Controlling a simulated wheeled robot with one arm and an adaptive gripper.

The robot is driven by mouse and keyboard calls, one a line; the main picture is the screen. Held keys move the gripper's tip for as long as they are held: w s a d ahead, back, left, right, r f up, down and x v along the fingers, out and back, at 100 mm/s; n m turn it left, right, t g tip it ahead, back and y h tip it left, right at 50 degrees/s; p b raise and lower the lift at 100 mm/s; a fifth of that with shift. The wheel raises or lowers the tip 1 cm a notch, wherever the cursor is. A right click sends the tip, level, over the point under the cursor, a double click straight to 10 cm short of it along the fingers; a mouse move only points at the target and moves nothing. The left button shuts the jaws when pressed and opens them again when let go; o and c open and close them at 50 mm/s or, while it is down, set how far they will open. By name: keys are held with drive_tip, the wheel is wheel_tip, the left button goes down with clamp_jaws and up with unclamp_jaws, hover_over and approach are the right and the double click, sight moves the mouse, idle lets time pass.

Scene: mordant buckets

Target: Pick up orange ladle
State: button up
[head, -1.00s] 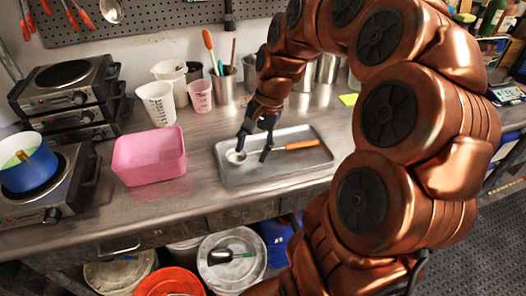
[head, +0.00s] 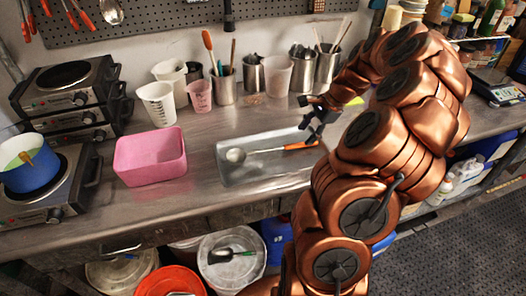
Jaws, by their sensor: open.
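The orange ladle (head: 264,151) lies in a shallow metal tray (head: 225,178) on the steel counter. Its round metal bowl (head: 235,155) is at the left end of the tray, and its orange handle (head: 298,146) points right. My gripper (head: 308,132) is open, with its dark fingers close above the handle. I cannot tell whether the fingers touch the handle. My arm hides the right part of the tray, and the gripper is close to the handle's right end.
A pink bin (head: 150,157) stands left of the tray. A blue pot (head: 30,165) sits on a hot plate at far left. Behind the tray are metal canisters (head: 254,74) with utensils and plastic beakers (head: 157,102).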

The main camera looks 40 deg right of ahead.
sight(299, 144)
drive_tip(key=shift+w+a+f+p, duration=0.1)
drive_tip(key=shift+a+f+p, duration=0.25)
drive_tip(key=shift+f, duration=0.1)
drive_tip(key=shift+p+x, duration=0.65)
drive_tip(key=shift+x, duration=1.35)
clamp_jaws()
